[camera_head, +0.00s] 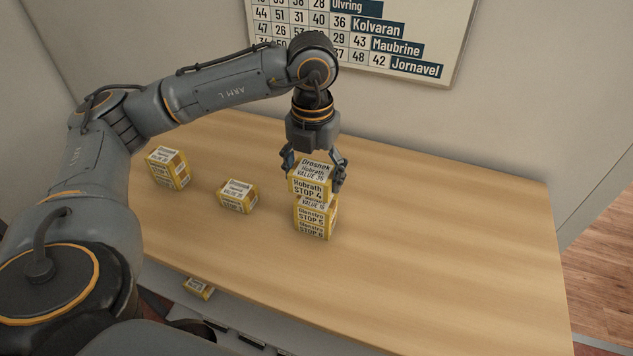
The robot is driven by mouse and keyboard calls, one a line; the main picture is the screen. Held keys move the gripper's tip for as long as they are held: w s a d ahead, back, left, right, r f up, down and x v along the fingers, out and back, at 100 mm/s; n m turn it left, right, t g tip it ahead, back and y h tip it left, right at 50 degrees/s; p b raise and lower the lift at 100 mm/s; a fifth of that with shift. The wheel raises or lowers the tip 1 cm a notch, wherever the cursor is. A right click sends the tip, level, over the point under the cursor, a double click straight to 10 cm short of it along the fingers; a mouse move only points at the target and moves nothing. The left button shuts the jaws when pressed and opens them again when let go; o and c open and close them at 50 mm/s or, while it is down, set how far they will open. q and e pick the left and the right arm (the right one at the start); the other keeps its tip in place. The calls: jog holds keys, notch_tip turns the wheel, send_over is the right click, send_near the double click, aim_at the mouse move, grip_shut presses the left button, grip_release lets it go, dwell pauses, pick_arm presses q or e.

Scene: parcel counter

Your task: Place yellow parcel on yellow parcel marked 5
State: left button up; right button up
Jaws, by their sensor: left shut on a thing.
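My left gripper (314,173) points down and is shut on a yellow parcel (311,188) whose front reads "Hobrath STOP 4". The held parcel is upright, over a stack of yellow parcels, and sits slightly left of it. The upper stack parcel (316,218) reads "STOP 5"; part of its labelled top shows beside the held parcel. The lower parcel (314,233) reads "STOP 6" and rests on the wooden counter (430,240). I cannot tell whether the held parcel touches the one marked 5. My right gripper is out of view.
Yellow parcels stand left on the counter: a taller one or stack (169,169) and a single one (238,197). Another yellow parcel (198,288) lies lower, beyond the counter's front edge. A numbered wall board (380,35) hangs behind. The counter's right side is clear.

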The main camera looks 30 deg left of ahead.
aim_at(316, 188)
pick_arm(q)
jog(key=shift+w+f, duration=0.2)
jog(key=shift+f, duration=0.05)
jog(key=f, duration=0.1)
jog(key=f+p, duration=0.1)
jog(key=f, duration=0.1)
jog(key=shift+w+a+p, duration=0.1)
jog(key=shift+w+p, duration=0.2)
jog(key=shift+w, duration=0.05)
jog(key=shift+f, duration=0.65)
jog(key=o, duration=0.8)
jog(key=shift+f, duration=0.1)
jog(key=o, duration=0.5)
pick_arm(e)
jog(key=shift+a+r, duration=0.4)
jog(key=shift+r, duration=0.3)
